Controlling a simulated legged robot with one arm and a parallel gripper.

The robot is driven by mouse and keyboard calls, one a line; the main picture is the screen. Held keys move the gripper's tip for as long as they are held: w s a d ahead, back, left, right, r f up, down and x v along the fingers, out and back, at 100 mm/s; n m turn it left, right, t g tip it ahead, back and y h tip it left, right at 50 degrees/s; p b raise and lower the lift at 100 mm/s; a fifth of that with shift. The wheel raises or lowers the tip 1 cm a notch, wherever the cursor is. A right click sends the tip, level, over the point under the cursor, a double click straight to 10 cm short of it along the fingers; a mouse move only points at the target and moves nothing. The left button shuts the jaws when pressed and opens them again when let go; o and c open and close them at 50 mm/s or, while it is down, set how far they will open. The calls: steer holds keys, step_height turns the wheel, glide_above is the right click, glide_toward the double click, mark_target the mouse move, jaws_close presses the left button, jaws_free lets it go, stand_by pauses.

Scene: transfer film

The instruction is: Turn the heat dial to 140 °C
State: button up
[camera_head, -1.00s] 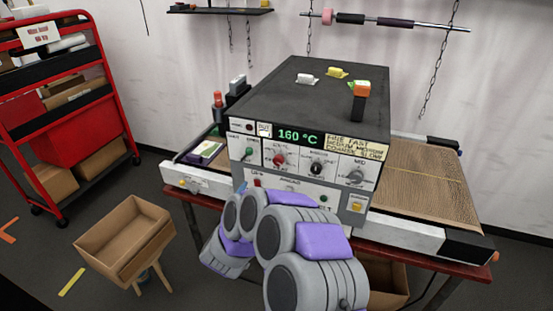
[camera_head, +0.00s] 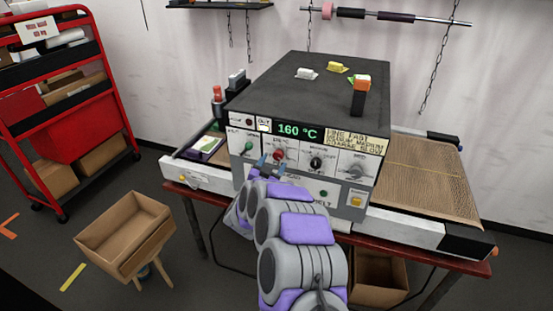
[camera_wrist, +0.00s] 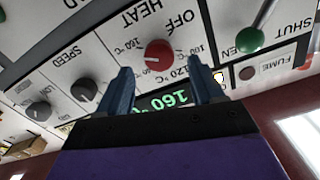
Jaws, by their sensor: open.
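The heat dial is a red knob (camera_head: 279,155) on the front panel of the grey machine (camera_head: 300,85). The machine's green display (camera_head: 297,129) reads 160 °C. In the wrist view, which is upside down, the red heat dial (camera_wrist: 159,55) has a white pointer line and is marked OFF, 120 °C and 160 °C around it. My gripper (camera_head: 270,162) is in front of the panel, just left of and below the dial. Its two blue fingers (camera_wrist: 165,80) are open, with the dial beyond and between the tips, apparently not touched.
Black speed knobs (camera_wrist: 84,90) and a green knob (camera_wrist: 250,40) flank the dial. The conveyor belt (camera_head: 430,175) extends right. A cardboard box on a stool (camera_head: 125,235) and a red cart (camera_head: 60,110) stand left. Small items lie on the machine's top.

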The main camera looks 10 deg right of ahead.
mark_target(277, 156)
steer(key=shift+x, duration=2.2)
steer(key=c, duration=1.1)
steer(key=shift+o, duration=0.2)
steer(key=shift+r+p, duration=0.15)
steer(key=shift+p, duration=0.25)
